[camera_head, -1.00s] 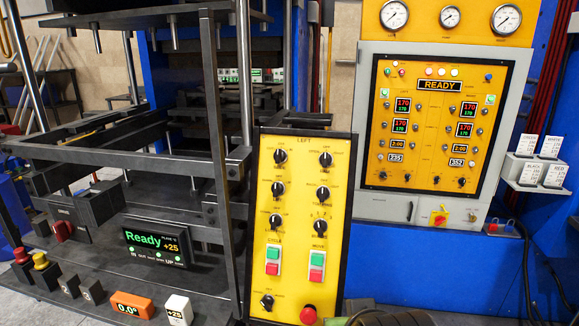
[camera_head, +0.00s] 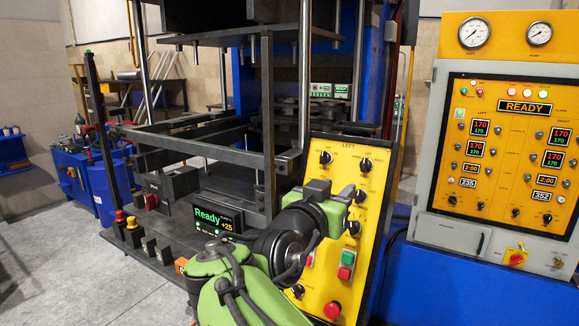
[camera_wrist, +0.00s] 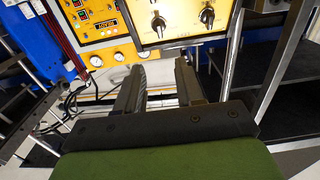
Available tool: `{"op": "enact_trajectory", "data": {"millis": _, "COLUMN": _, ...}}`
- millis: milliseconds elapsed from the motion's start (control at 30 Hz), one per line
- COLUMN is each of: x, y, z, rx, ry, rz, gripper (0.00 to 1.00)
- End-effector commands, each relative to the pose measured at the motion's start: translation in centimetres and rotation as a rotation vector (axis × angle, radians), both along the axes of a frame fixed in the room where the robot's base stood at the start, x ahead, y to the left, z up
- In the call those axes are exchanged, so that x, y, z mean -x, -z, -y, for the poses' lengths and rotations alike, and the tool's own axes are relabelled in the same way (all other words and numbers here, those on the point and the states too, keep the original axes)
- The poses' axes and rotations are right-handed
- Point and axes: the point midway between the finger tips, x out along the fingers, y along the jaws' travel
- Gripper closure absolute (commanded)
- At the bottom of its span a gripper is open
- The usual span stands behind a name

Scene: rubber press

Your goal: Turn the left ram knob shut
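The yellow LEFT control panel (camera_head: 340,260) stands in the middle of the head view, with black rotary knobs in rows. Two top knobs, a left one (camera_head: 325,157) and a right one (camera_head: 366,164), show clear; others are partly hidden by my arm. The small labels are unreadable, so I cannot tell which is the left ram knob. My gripper (camera_head: 335,189) is in front of the panel's upper half. In the wrist view, my gripper (camera_wrist: 158,85) has its fingers apart with nothing between them. Two knobs (camera_wrist: 158,22) (camera_wrist: 207,15) lie beyond the fingertips.
The press frame (camera_head: 268,120) stands left of the panel, with a Ready display (camera_head: 218,217) on it. A cabinet with a yellow READY panel (camera_head: 500,150) is at the right. Green and red buttons (camera_head: 346,265) sit low on the LEFT panel. Open floor (camera_head: 75,260) lies at the left.

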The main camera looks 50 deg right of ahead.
Motion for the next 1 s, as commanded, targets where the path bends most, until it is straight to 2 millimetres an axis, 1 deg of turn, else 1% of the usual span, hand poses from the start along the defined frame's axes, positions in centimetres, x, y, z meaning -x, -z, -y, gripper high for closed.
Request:
{"op": "enact_trajectory", "data": {"millis": 67, "x": 0.0, "y": -0.1, "z": 0.5, "rx": 0.003, "ry": 0.007, "rz": 0.000, "gripper": 0.63}}
{"op": "enact_trajectory", "data": {"millis": 167, "x": -0.1, "y": -0.1, "z": 2.1, "rx": 0.001, "ry": 0.009, "rz": -0.001, "gripper": 0.63}}
{"op": "enact_trajectory", "data": {"millis": 500, "x": -1.4, "y": -0.2, "z": 10.6, "rx": 0.000, "ry": 0.008, "rz": -0.001, "gripper": 0.63}}
{"op": "enact_trajectory", "data": {"millis": 600, "x": -1.8, "y": -0.2, "z": 12.8, "rx": 0.000, "ry": 0.007, "rz": -0.001, "gripper": 0.63}}
{"op": "enact_trajectory", "data": {"millis": 700, "x": -2.1, "y": -0.2, "z": 14.4, "rx": 0.001, "ry": 0.006, "rz": 0.000, "gripper": 0.63}}
{"op": "enact_trajectory", "data": {"millis": 833, "x": -2.3, "y": -0.1, "z": 15.5, "rx": 0.001, "ry": 0.003, "rz": -0.001, "gripper": 0.63}}
{"op": "enact_trajectory", "data": {"millis": 1000, "x": -2.4, "y": 0.0, "z": 15.6, "rx": 0.001, "ry": 0.001, "rz": -0.001, "gripper": 0.63}}
